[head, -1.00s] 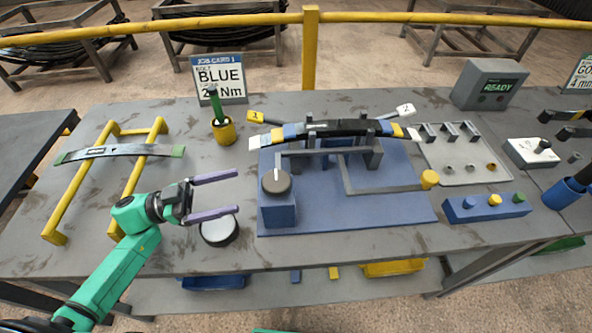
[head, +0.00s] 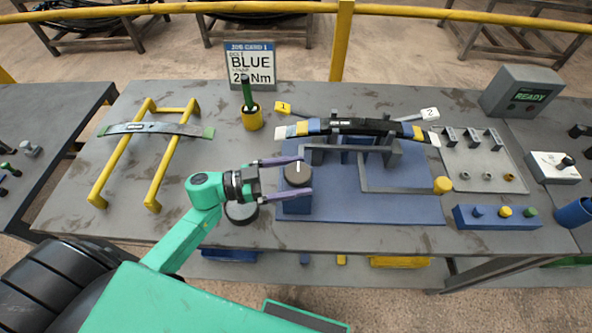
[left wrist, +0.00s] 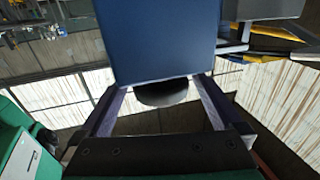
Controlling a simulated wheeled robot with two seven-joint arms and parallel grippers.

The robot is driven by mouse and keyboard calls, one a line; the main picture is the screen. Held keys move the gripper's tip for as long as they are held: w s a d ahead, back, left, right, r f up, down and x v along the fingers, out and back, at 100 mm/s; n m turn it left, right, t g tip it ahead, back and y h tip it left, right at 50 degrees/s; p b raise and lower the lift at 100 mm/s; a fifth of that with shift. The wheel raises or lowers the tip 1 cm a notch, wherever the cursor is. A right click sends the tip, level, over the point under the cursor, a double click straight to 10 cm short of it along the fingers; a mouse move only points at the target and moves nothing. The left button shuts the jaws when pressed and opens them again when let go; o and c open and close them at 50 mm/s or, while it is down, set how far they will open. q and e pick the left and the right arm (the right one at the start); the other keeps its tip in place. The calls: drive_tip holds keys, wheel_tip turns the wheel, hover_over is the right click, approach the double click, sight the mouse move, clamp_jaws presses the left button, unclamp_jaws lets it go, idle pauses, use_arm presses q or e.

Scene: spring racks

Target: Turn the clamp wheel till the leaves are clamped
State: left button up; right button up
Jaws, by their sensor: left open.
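The clamp wheel is a dark round knob (head: 298,173) with a white mark, on top of a blue block (head: 296,206) at the left of the blue fixture plate (head: 400,208). The leaves (head: 350,127) lie stacked across the grey fixture behind it, with coloured ends. My left gripper (head: 306,177) is open, with its purple fingers on either side of the wheel. In the left wrist view the dark wheel (left wrist: 162,95) shows between the fingers, below the blue block (left wrist: 165,40). I cannot tell whether the fingers touch it. My right gripper is not in view.
A dark round disc with a pale top (head: 241,212) lies under my left gripper. A yellow stand (head: 152,204) holds a single leaf (head: 157,128) at left. A yellow cup (head: 252,118) and a job card (head: 251,66) stand behind. A blue block with coloured knobs (head: 490,222) sits at right.

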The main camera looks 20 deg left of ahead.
use_arm(q)
drive_tip(key=shift+w+d, duration=0.1)
drive_tip(key=shift+d, duration=0.05)
drive_tip(key=c, duration=1.2)
drive_tip(key=shift+f+g, duration=0.1)
drive_tip(key=shift+g, duration=0.2)
drive_tip(key=shift+w+f+m+g+h+b, duration=0.1)
drive_tip(key=shift+m+g+h+b, duration=0.4)
drive_tip(key=shift+m+g+b, duration=0.45)
drive_tip(key=m+g+b, duration=0.2)
drive_tip(key=g+b, duration=0.2)
drive_tip(key=m+g+b, duration=0.3)
drive_tip(key=g+b, duration=0.2)
drive_tip(key=shift+w+f+m+h, duration=0.1)
drive_tip(key=shift+m+h, duration=0.15)
drive_tip(key=shift+h, duration=0.15)
drive_tip(key=shift+r+m+g+y+b, duration=0.3)
drive_tip(key=shift+m+g+b, duration=0.4)
drive_tip(key=shift+g+b, duration=0.2)
